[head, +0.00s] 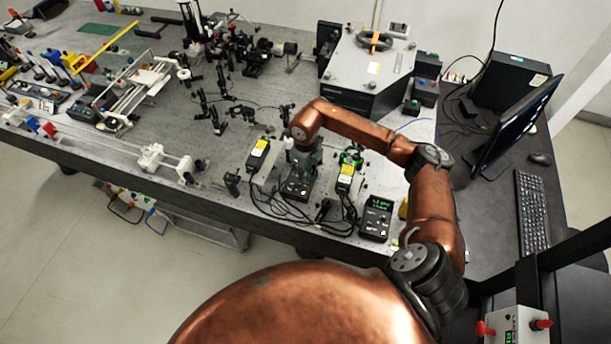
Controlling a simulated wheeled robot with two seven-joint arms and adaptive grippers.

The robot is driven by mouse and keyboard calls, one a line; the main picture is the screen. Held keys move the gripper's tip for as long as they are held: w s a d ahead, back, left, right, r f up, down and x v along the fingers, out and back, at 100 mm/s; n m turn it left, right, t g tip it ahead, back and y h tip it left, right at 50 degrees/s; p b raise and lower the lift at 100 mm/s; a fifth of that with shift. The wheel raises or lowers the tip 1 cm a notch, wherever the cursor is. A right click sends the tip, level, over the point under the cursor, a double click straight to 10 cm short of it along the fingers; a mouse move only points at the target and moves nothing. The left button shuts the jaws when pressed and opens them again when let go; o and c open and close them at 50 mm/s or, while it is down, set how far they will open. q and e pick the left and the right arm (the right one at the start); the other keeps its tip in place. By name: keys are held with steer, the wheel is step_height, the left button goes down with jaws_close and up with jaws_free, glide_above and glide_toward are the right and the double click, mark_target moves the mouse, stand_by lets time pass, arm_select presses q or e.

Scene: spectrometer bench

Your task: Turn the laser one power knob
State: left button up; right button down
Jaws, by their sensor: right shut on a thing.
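Two small black control boxes sit near the front edge of the optical table. The left control box (297,191) is partly covered by my right gripper (300,176). The right control box (376,219) has a lit green display and stands clear of the gripper. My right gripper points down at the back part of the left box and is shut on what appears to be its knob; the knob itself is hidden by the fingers. I cannot read a label saying which box is laser one. My left gripper is not in view.
Yellow-labelled black laser modules (258,154) (345,178) stand behind the boxes, with loose black cables (275,208) around them. A grey instrument (367,70) is at the back. A monitor (517,122) and keyboard (531,213) are on the right desk.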

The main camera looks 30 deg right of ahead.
steer(key=shift+w+m, duration=0.1)
steer(key=shift+m, duration=1.8)
steer(key=shift+r+b, duration=0.1)
steer(key=shift+b, duration=0.2)
steer(key=c, duration=1.9)
jaws_free()
step_height(320, 180, up, 12)
